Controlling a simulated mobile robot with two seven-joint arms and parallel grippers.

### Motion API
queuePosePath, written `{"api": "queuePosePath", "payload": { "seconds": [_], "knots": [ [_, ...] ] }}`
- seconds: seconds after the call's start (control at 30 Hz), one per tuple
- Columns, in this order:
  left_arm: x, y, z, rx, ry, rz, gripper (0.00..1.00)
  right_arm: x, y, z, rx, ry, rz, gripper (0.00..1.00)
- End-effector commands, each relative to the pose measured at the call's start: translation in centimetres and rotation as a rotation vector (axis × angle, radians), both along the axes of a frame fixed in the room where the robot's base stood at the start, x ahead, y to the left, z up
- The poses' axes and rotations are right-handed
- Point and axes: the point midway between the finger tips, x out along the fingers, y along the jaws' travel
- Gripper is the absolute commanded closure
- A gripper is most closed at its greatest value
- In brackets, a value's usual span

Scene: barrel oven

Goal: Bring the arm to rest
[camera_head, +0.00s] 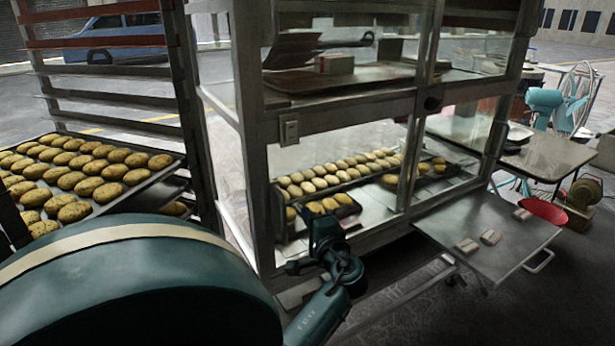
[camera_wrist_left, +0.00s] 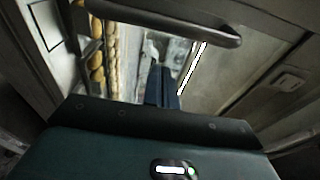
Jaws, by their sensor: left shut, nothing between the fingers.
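My left gripper (camera_head: 318,222) is in front of the glass-sided cabinet, near the front tray corner on its lower shelf. Its fingers point up in the head view, and they are shut with nothing between them. In the left wrist view the closed dark fingers (camera_wrist_left: 163,88) stand upright in the middle. A dark bar-shaped handle (camera_wrist_left: 170,20) crosses beyond them, apart from the fingertips as far as I can see. My left forearm (camera_head: 325,308) reaches up from the bottom edge. My right gripper is not in view.
The cabinet (camera_head: 255,150) holds trays of bread rolls (camera_head: 325,178). A rack (camera_head: 190,100) with more rolls (camera_head: 85,175) stands at the left. A low metal side table (camera_head: 500,245) juts out at the right. Dark floor (camera_head: 420,318) is clear at the bottom right.

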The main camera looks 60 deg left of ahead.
Motion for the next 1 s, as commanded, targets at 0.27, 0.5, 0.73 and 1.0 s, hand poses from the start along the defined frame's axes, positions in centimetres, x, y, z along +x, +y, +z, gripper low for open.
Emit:
{"api": "queuePosePath", "payload": {
  "seconds": [0.27,0.5,0.73,1.0],
  "knots": [
    [-1.5,-6.8,-0.3,-0.008,0.001,-0.007,1.0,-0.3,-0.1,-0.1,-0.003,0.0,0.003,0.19],
    [-2.0,-9.2,-0.2,-0.006,0.0,-0.007,1.0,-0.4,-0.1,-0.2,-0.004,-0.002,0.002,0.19],
    [-2.1,-9.5,-0.1,-0.005,0.0,-0.007,1.0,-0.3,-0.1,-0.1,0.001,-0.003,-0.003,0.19],
    [-1.1,-11.6,-3.9,-0.152,-0.028,-0.229,1.0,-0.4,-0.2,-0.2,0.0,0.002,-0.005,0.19]
  ]
}}
